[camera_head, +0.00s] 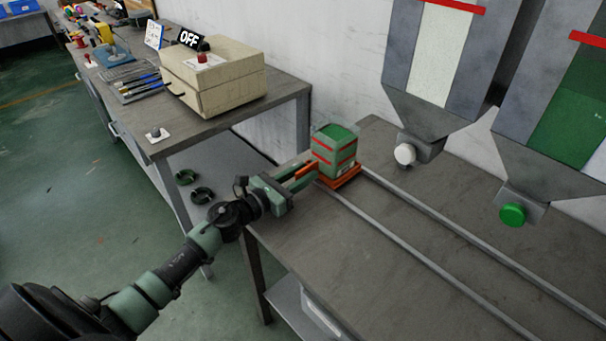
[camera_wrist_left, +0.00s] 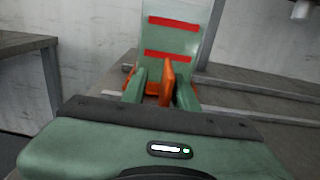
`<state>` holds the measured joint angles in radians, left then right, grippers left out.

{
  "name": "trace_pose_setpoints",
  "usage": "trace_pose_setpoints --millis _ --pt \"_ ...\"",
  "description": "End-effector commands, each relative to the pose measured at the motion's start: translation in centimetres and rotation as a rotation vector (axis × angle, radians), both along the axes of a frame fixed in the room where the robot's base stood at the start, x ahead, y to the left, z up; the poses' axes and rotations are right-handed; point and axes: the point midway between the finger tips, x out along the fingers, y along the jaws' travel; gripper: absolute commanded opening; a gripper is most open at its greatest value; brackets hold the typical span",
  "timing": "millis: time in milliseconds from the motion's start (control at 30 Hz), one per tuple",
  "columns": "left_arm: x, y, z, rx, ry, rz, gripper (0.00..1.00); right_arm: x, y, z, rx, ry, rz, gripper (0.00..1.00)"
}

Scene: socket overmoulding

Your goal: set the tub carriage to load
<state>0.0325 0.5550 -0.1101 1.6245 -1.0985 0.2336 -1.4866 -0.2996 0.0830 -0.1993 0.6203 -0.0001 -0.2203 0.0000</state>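The tub (camera_head: 334,152) is a green box with red bands and green contents. It stands on the orange-red tub carriage (camera_head: 344,180) at the left end of two rails. The tub also shows ahead in the left wrist view (camera_wrist_left: 172,40). An orange upright handle (camera_wrist_left: 167,78) shows in front of it. My left gripper (camera_head: 305,177) is at the carriage's left side. Its fingers are open around the handle, which lies closer to the right finger in the wrist view, with a gap on the left. My right gripper is not in view.
Two metal rails (camera_head: 425,258) run along the bench to the lower right. Above stand two hoppers, one with a white knob (camera_head: 405,154), one with a green knob (camera_head: 513,215).

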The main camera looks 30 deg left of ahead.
Motion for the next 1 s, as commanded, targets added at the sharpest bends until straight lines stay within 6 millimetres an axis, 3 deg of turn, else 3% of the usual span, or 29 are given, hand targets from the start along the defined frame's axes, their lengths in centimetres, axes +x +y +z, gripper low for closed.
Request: trace_pose_setpoints --millis 267,800,1000 --pt "0.0 0.0 1.5 0.003 -0.001 -0.002 0.29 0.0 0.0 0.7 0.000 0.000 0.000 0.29" --pt "0.0 0.1 14.6 0.007 -0.002 -0.003 0.29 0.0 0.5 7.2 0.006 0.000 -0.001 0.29" --pt "0.0 0.1 18.2 0.002 -0.002 -0.001 0.29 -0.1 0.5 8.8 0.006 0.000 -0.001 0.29"
